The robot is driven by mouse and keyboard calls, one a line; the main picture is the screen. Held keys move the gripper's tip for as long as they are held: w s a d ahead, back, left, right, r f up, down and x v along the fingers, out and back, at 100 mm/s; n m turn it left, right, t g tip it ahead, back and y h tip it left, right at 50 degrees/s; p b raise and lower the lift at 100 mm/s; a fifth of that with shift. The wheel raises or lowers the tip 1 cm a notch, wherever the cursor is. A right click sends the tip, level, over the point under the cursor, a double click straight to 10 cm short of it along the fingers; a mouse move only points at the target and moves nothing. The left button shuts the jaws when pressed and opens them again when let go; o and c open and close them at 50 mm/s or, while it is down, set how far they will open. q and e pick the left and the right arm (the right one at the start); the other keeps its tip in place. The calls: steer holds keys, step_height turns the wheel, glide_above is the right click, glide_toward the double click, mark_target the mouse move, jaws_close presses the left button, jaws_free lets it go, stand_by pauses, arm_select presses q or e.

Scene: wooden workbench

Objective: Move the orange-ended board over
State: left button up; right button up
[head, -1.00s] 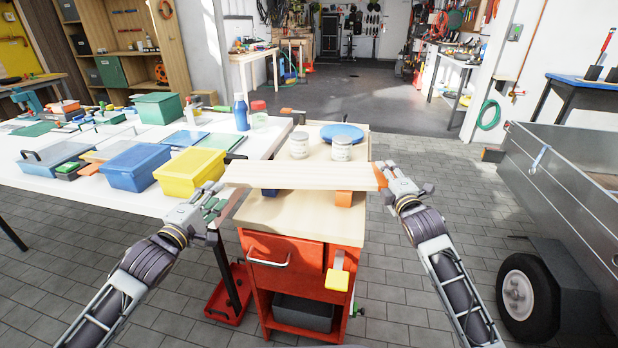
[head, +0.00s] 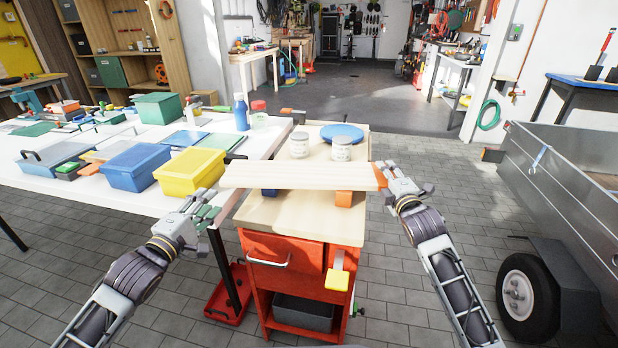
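A long pale wooden board (head: 300,176) lies crosswise over a blue block (head: 269,192) and an orange block (head: 344,198) on the cart top. Its orange end (head: 379,175) is at the right. My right gripper (head: 386,179) is at that end, its fingers close around or beside the orange part; I cannot tell whether it grips. My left gripper (head: 209,204) is just off the board's left end, lower and nearer, with its fingers apart and nothing seen between them.
Two pale jars (head: 299,145) and a blue disc (head: 342,132) stand behind the board on the red-drawered cart (head: 285,250). At left, the white table (head: 130,197) holds a yellow box (head: 190,172) and a blue box (head: 135,167), close to my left gripper. A metal trailer (head: 560,190) stands at right.

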steer(key=shift+s, duration=0.1)
steer(key=s+d, duration=0.1)
steer(key=s, duration=1)
steer(key=shift+s, duration=0.4)
stand_by(0.3)
stand_by(0.4)
